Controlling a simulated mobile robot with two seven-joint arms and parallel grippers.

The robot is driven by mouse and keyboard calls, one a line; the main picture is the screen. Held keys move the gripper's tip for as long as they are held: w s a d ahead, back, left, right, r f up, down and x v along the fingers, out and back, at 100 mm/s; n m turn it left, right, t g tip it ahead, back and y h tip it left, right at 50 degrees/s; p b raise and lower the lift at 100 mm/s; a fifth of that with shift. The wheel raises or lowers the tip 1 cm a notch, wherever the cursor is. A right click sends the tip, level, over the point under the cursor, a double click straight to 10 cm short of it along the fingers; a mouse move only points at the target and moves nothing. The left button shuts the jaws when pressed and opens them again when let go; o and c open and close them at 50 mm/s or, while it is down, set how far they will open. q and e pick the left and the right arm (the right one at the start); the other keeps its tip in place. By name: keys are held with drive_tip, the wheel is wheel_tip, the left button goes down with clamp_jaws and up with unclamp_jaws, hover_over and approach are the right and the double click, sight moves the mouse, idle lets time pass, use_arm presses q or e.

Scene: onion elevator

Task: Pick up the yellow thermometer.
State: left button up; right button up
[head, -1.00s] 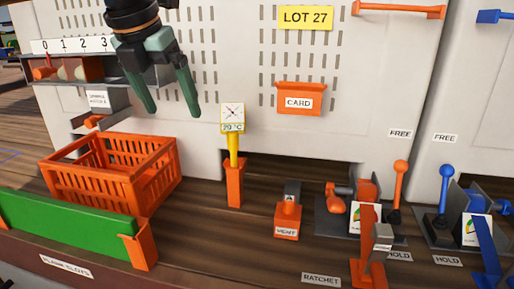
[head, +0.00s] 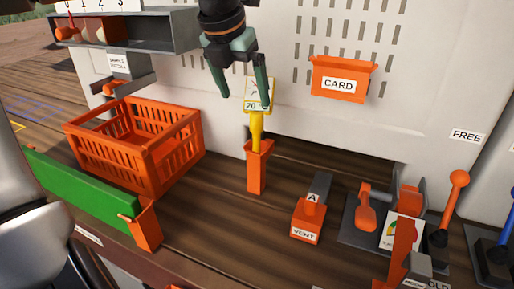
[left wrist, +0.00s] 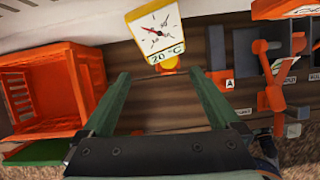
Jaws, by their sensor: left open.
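The yellow thermometer (head: 257,128) stands upright in an orange holder (head: 258,170) in the head view. Its square dial face reads about 20 °C. My left gripper (head: 246,100) is open and empty; its green fingers hang at the height of the dial, the right finger overlapping the face in the head view. In the left wrist view the thermometer's dial (left wrist: 155,32) shows beyond the fingertips, between the two open fingers (left wrist: 160,82). I cannot tell whether a finger touches it. My right gripper is not in view.
An orange crate (head: 165,165) stands to the left, with a green plank (head: 80,190) in front. A CARD holder (head: 342,80) hangs on the wall panel to the right. An orange VENT block (head: 308,225) and a lever (head: 450,205) stand to the right. Bare wooden bench lies around the holder.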

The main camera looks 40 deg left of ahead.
sight(251, 112)
use_arm(q)
drive_tip(key=p+x, duration=0.1)
drive_tip(key=x, duration=0.4)
drive_tip(key=shift+w+d+f, duration=0.1)
drive_tip(key=shift+f, duration=0.05)
clamp_jaws()
idle(0.6)
